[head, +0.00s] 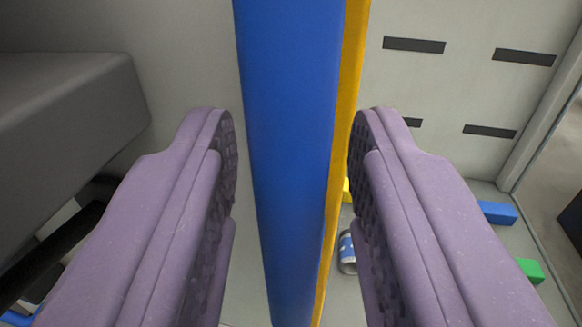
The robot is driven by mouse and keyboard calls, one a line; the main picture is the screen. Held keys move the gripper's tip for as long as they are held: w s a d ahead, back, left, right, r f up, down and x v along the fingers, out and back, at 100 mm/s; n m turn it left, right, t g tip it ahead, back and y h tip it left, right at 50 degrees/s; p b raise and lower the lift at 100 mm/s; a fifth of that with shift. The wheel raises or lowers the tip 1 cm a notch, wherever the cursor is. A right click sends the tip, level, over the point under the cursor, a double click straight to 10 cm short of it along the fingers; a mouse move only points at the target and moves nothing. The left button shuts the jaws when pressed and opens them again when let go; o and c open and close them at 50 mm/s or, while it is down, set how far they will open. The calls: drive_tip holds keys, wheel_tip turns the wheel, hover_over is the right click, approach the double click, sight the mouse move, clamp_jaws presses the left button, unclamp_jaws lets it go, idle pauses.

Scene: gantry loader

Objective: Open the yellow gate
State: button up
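My gripper (292,150) is open, with a ribbed purple finger on each side. A wide blue upright bar (290,120) runs from the top to the bottom of the view between the fingers. A narrow yellow strip (354,50), perhaps the edge of the yellow gate, runs along the bar's right side. A thin gap shows between the left finger and the bar. The yellow strip passes close by the right fingertip; I cannot tell if they touch. The rest of the gate is not visible.
A dark grey block (70,130) stands at the left. A pale wall with dark slots (414,45) is behind at the right. A blue-and-white can (347,253), a blue block (497,212) and a green block (530,270) lie low at the right.

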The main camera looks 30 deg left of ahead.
drive_tip(key=v, duration=0.7)
drive_tip(key=shift+s+d+p, duration=0.2)
drive_tip(key=shift+s+p, duration=0.15)
drive_tip(key=shift+w, duration=0.1)
drive_tip(key=w+d+r+m+h+b, duration=0.1)
drive_tip(key=w+d+r+h+b, duration=0.15)
drive_tip(key=r, duration=0.45)
drive_tip(key=w+d+r+m+h+b, duration=0.1)
drive_tip(key=d+r+h, duration=0.1)
drive_tip(key=d+r, duration=0.3)
drive_tip(key=w+d+r+m+h+b, duration=0.1)
drive_tip(key=w+d+r+h, duration=0.1)
drive_tip(key=r, duration=0.6)
drive_tip(key=s+d+r+m+h+b, duration=0.1)
drive_tip(key=s+d+r, duration=0.3)
drive_tip(key=s+r, duration=0.2)
drive_tip(key=s+d+r+m+b, duration=0.1)
drive_tip(key=s+d+r, duration=0.2)
drive_tip(key=s+r, duration=0.3)
wheel_tip(320, 180, up, 2)
drive_tip(key=shift+d+r+g+h, duration=0.25)
drive_tip(key=shift+d+g+h, duration=0.05)
drive_tip(key=shift+d+h, duration=0.1)
